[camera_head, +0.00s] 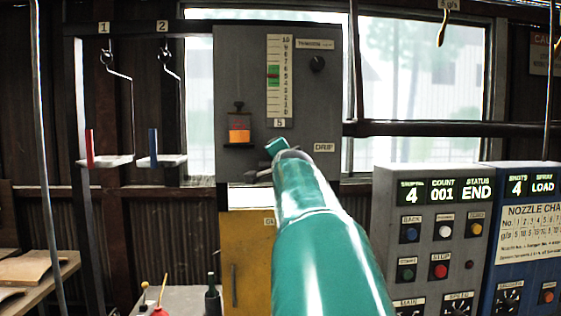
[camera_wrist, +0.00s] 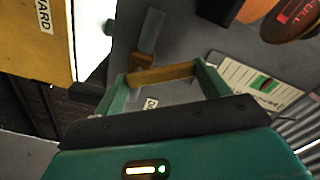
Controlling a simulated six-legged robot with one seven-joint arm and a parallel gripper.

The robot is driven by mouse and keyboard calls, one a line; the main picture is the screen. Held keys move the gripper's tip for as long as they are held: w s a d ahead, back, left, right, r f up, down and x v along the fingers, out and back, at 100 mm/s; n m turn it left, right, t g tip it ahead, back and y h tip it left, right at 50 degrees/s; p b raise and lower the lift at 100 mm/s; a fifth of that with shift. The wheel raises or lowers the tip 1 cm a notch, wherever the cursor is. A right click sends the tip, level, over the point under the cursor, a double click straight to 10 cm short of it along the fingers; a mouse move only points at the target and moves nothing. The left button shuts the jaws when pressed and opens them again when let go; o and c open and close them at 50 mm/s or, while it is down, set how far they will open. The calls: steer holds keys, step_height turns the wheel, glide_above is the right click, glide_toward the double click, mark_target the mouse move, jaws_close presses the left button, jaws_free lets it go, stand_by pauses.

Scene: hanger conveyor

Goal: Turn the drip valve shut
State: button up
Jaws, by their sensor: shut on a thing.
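My gripper (camera_wrist: 163,78) is shut on a yellow-brown bar, the drip valve handle (camera_wrist: 160,75), in the wrist view. The bar spans crosswise between the two green fingertips. A grey strip (camera_wrist: 152,30) runs from the bar toward the top of that view. A small white label (camera_wrist: 150,103) shows between the fingers. In the head view my gripper (camera_head: 277,147) is at the lower part of the grey panel (camera_head: 235,70), left of the DRIP label (camera_head: 325,147). My teal arm hides most of the valve there, so the handle's angle cannot be told from that view.
A white gauge (camera_head: 280,80) and a black knob (camera_head: 317,64) are on the panel. An orange-and-yellow container (camera_head: 239,127) sits on a small ledge left of my gripper. A yellow cabinet (camera_head: 240,250) is below. Control boxes (camera_head: 428,235) stand at right.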

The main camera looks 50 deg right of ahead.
steer(key=m, duration=0.4)
steer(key=s+d+m, duration=0.1)
steer(key=m, duration=0.1)
steer(key=shift+s+r+m, duration=0.1)
steer(key=shift+r+m, duration=0.2)
stand_by(0.4)
steer(key=o, duration=1.4)
steer(key=shift+d, duration=0.15)
steer(key=shift+f, duration=0.1)
